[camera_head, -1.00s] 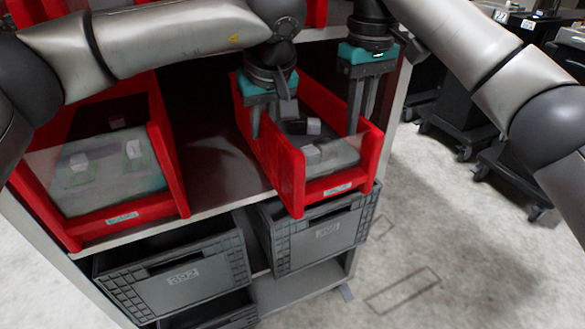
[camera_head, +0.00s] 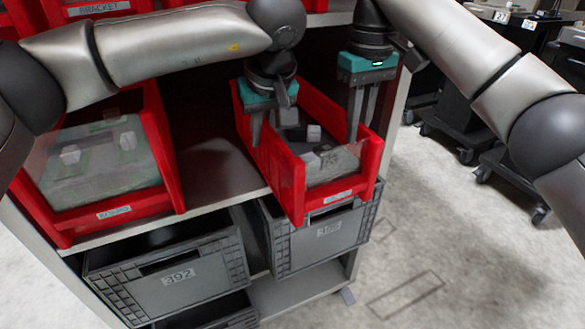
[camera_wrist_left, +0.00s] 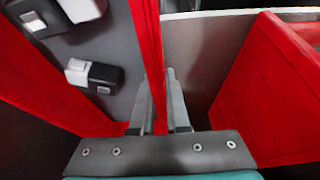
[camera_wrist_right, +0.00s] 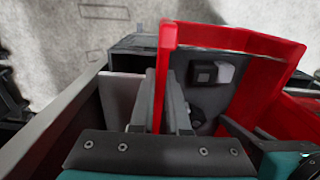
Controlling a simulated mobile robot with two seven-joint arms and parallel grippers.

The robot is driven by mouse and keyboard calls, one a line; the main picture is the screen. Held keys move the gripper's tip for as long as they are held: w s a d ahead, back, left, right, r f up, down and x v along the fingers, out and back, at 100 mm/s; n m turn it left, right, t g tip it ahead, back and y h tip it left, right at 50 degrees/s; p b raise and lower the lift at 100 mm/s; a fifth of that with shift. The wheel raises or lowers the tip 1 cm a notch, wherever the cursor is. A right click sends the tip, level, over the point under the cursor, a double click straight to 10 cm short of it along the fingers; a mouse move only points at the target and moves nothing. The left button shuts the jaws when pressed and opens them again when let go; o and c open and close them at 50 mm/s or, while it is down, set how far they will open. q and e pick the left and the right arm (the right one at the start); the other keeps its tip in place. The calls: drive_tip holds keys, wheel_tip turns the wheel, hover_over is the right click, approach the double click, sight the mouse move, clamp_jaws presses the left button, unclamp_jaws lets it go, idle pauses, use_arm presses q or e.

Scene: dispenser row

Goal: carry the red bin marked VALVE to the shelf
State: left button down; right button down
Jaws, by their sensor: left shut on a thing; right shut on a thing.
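A red open-topped bin (camera_head: 290,185) sits at the right end of the cabinet's middle level, its front sticking out past the edge. Its front label is too small to read. Several small black and white parts lie inside. My left gripper (camera_head: 257,132) is shut on the bin's left wall, which runs between its fingers (camera_wrist_left: 158,115) in the left wrist view. My right gripper (camera_head: 356,125) is shut on the right wall, also seen between its fingers in the right wrist view (camera_wrist_right: 164,105). The bin looks about level; whether it touches the surface below is unclear.
Another red bin (camera_head: 172,165), its label unreadable, stands to the left with a gap between. Grey crates (camera_head: 215,277) and (camera_head: 285,248) sit on the level below. Red bins, one marked BRACKET (camera_head: 98,8), are above. Dark carts (camera_head: 500,150) stand right across open floor.

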use_arm(q)
drive_tip(key=shift+f+b, duration=0.6)
drive_tip(key=shift+b, duration=0.05)
use_arm(e)
drive_tip(key=shift+d+f, duration=0.15)
drive_tip(key=shift+f, duration=0.6)
use_arm(q)
drive_tip(key=c, duration=1.3)
unclamp_jaws()
drive_tip(key=shift+f, duration=0.15)
drive_tip(key=shift+c, duration=0.2)
use_arm(e)
drive_tip(key=c, duration=1.3)
unclamp_jaws()
drive_tip(key=shift+f, duration=0.1)
drive_tip(key=shift+c, duration=0.2)
use_arm(q)
drive_tip(key=o, duration=0.4)
use_arm(e)
drive_tip(key=o, duration=0.4)
use_arm(q)
drive_tip(key=shift+o, duration=0.2)
use_arm(e)
drive_tip(key=shift+o, duration=0.2)
